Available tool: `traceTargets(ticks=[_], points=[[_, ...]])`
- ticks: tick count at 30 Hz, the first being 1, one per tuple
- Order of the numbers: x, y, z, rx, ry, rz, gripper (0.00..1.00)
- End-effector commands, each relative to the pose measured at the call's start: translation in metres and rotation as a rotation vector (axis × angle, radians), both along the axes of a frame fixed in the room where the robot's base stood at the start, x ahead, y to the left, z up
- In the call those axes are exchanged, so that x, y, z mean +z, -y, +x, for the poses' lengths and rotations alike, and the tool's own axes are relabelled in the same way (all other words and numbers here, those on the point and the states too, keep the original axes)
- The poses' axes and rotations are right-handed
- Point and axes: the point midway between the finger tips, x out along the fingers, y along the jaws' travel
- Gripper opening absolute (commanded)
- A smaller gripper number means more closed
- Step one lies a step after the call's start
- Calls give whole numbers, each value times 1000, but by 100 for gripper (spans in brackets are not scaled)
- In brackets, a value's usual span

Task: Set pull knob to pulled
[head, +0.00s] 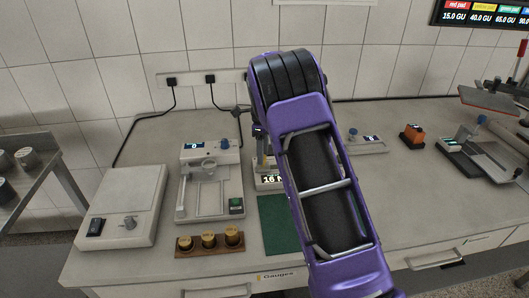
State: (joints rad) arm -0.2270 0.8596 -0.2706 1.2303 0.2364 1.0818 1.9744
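My purple arm rises through the middle of the picture and covers part of the bench. My gripper is hidden behind it, so I cannot see its fingers or what they touch. No knob is labelled as the pull knob, and I cannot tell which one it is. Candidates are a blue knob (225,143) on the white device at left, a blue knob (353,132) on the small device right of my arm, and a small knob (130,222) on the flat white box. I cannot tell whether any is pulled out.
The bench (400,180) carries a wooden block (211,250) with brass weights, a green mat (277,222) partly behind my arm, an orange-topped block (412,134) and a press-like device (485,150) at right. A side table (42,173) stands at left. The bench right of my arm is mostly clear.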

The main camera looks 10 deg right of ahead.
Motion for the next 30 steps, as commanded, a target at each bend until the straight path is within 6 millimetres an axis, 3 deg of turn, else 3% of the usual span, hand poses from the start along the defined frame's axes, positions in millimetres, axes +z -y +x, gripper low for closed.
traceTargets(ticks=[3, 11, 16, 30], points=[[0, 1, 0, -1, 0, -1, 62], [0, 3, 0, -2, 0, -4, 62], [13, 3, 1, -1, 3, -4, 62], [123, 2, 1, -1, 5, -4, 62]])
